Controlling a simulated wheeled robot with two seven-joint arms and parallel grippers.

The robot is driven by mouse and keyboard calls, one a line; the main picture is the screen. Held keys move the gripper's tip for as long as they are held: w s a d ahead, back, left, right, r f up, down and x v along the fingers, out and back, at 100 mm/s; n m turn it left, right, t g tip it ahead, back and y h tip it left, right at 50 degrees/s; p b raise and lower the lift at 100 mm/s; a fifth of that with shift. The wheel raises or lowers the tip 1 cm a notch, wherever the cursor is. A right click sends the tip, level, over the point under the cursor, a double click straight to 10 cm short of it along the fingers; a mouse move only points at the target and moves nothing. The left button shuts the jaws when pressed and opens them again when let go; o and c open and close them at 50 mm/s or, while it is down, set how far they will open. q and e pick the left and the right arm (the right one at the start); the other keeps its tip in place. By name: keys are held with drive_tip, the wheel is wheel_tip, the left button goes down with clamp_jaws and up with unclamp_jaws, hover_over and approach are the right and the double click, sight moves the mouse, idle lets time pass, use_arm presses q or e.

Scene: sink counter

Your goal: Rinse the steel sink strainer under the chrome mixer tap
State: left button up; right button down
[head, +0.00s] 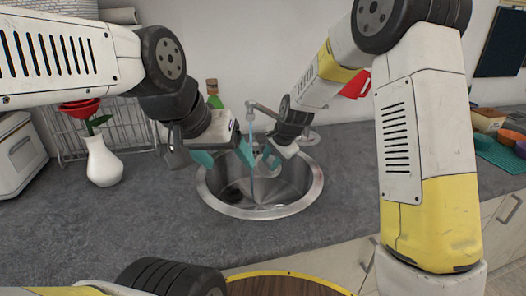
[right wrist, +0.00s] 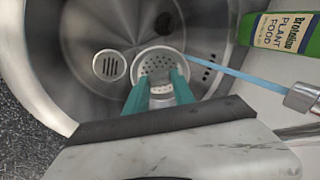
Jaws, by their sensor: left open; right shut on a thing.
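The round sink (head: 213,199) is set in the grey counter. The chrome mixer tap (head: 264,108) stands behind it, and a thin blue water stream (head: 251,150) runs down into the bowl. My right gripper (head: 267,161) is over the sink, beside the stream. In the right wrist view its teal fingers (right wrist: 162,88) are shut on the perforated steel strainer (right wrist: 157,62). The stream (right wrist: 240,78) from the tap (right wrist: 302,97) reaches close to the strainer's right edge; I cannot tell if it touches. My left gripper (head: 222,160) is open and empty at the sink's left rim.
A green plant food bottle (right wrist: 285,33) stands behind the sink beside the tap. A white vase (head: 103,163) with a red flower and a wire rack (head: 70,140) are at the left. Coloured trays (head: 495,150) lie far right. A round wooden-topped thing (head: 285,286) is in front.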

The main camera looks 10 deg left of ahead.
idle(0.3)
drive_tip(key=s+d+r, duration=0.3)
drive_tip(key=s+r, duration=0.1)
idle(0.6)
